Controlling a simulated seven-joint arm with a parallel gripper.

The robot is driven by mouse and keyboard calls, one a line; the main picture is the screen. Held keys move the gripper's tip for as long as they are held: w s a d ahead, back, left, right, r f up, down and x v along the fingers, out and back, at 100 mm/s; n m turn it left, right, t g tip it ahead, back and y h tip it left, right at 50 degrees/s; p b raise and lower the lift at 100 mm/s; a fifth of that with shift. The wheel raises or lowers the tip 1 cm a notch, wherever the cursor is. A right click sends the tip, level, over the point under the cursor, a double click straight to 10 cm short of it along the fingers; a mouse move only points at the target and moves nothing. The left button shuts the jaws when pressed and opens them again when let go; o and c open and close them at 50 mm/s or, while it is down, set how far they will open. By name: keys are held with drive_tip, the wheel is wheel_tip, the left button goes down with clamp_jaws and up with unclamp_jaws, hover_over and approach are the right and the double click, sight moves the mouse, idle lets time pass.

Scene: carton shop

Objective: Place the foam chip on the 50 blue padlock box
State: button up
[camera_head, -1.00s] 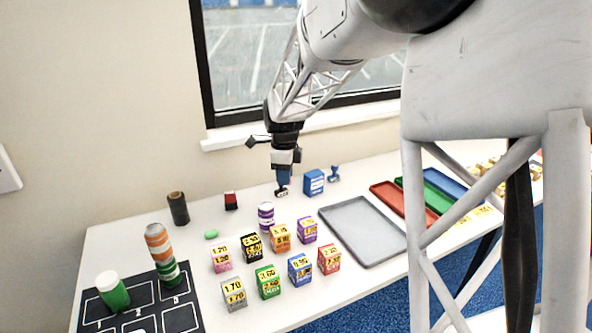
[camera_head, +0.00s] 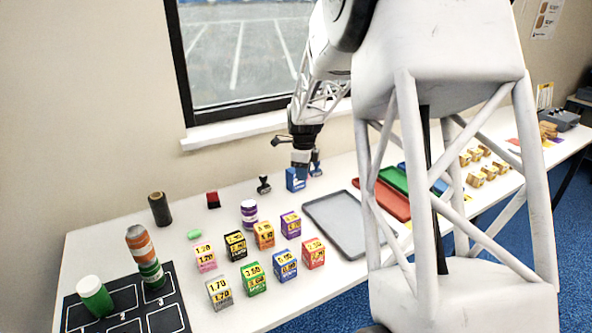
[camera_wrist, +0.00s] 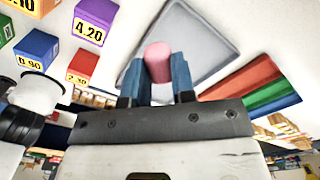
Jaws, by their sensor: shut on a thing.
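My gripper (camera_head: 301,162) is raised above the back of the table in the head view. In the wrist view its blue fingers (camera_wrist: 157,70) are shut on a pink rounded foam chip (camera_wrist: 158,60). A blue box (camera_head: 285,266) with a yellow price label stands in the front row of boxes. It also shows at the left of the wrist view (camera_wrist: 36,48), where the label looks like 0.90 but is hard to read. I cannot make out a padlock on either.
Other priced boxes, such as the red (camera_head: 313,254) and green (camera_head: 252,280) ones, stand close around the front blue box. A grey tray (camera_head: 345,222) lies to their right. A green chip (camera_head: 195,234) and a purple-banded can (camera_head: 249,214) stand behind the boxes. Dark stamps (camera_head: 264,185) stand near my gripper.

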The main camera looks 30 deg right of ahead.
drive_tip(key=shift+f, duration=0.1)
idle(0.3)
drive_tip(key=w+d, duration=0.2)
drive_tip(key=w, duration=0.3)
drive_tip(key=w+d+f, duration=0.1)
drive_tip(key=w+d, duration=0.1)
drive_tip(key=w, duration=0.3)
drive_tip(key=w+d, duration=0.1)
drive_tip(key=w, duration=0.4)
drive_tip(key=shift+d+f, duration=0.25)
drive_tip(key=shift+d, duration=0.15)
drive_tip(key=shift+f, duration=1.75)
drive_tip(key=shift+f, duration=0.1)
drive_tip(key=o, duration=0.9)
